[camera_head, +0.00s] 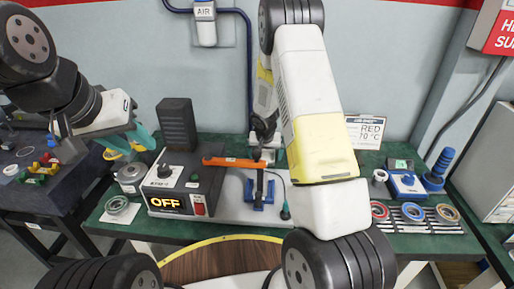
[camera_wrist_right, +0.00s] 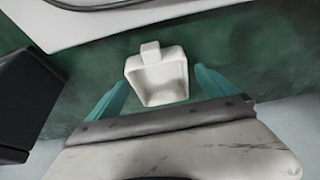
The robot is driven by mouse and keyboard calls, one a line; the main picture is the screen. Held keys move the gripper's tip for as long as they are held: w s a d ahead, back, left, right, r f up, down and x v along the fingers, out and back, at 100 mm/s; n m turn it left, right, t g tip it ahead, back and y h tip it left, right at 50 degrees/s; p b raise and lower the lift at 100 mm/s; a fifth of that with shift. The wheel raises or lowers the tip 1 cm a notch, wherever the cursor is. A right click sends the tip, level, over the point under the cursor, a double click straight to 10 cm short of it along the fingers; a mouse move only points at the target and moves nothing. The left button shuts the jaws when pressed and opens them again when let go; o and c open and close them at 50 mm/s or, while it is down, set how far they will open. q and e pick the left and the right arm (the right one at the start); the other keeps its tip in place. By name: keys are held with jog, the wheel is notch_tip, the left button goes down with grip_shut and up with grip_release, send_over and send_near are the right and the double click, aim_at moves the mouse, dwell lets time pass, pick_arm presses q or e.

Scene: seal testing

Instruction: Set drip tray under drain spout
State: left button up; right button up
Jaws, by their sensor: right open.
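A small white drip tray (camera_wrist_right: 163,82) with a raised tab on one side lies on the green bench top in the right wrist view. The two teal fingers of my right gripper (camera_wrist_right: 160,92) are apart, one on each side of the tray, with visible gaps. In the head view my right arm hides much of the area behind the test stand. My left gripper (camera_head: 130,142) is over the left end of the bench, far from the tray; its teal fingertips show, but their gap is unclear. I cannot make out the drain spout.
A dark box (camera_wrist_right: 25,100) is left of the tray in the wrist view. Colored rings (camera_head: 413,212) and a blue post (camera_head: 440,165) are at right.

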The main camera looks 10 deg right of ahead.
jog(key=shift+c, duration=0.5)
jog(key=c, duration=1.5)
jog(key=shift+r, duration=0.15)
